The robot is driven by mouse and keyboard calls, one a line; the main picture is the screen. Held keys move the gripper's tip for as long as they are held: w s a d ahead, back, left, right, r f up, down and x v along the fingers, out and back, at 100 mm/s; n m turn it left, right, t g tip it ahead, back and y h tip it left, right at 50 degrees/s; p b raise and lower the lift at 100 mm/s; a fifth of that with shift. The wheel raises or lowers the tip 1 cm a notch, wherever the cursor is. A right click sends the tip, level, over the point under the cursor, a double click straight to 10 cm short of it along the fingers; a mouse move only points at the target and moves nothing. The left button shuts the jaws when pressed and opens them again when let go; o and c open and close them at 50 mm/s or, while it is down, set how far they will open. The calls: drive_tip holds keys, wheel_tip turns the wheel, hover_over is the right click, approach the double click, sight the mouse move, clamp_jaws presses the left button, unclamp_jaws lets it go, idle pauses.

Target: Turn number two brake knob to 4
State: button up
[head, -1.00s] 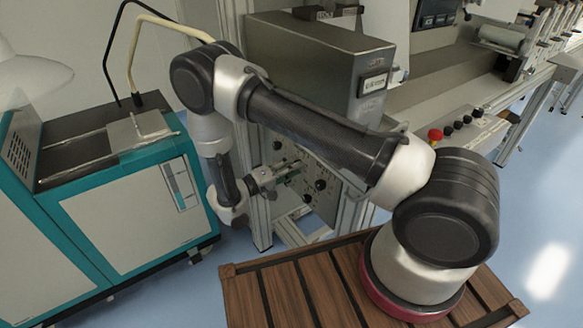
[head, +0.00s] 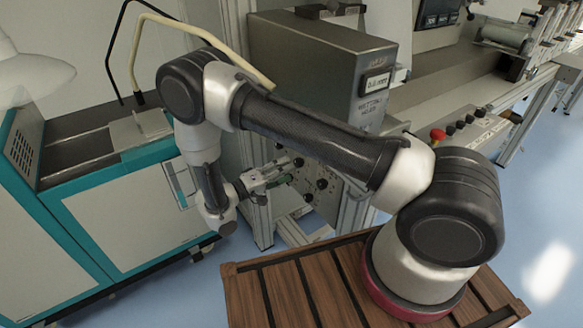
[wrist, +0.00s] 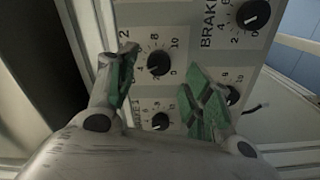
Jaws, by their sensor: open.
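A pale control panel (wrist: 185,30) with black knobs and number scales fills the middle of the wrist view. One knob (wrist: 157,64) shows between my open fingertips, with 6, 8, 10 and 0 around it. A label ending in 2 beside it is mostly hidden by the left finger. Another knob (wrist: 252,15) sits at upper right beside a label reading BRAKE; its number is out of frame. My gripper (wrist: 160,62) is open and empty in front of the panel; it also shows in the head view (head: 290,171). I cannot tell whether it touches a knob.
A lower knob (wrist: 160,122) shows between the fingers, and another knob (wrist: 230,93) is partly behind the right finger. A metal frame post (head: 262,222) stands beside the panel. A teal and white cabinet (head: 125,215) is left of my arm.

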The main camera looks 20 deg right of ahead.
drive_tip(key=v, duration=0.8)
drive_tip(key=shift+a, duration=0.1)
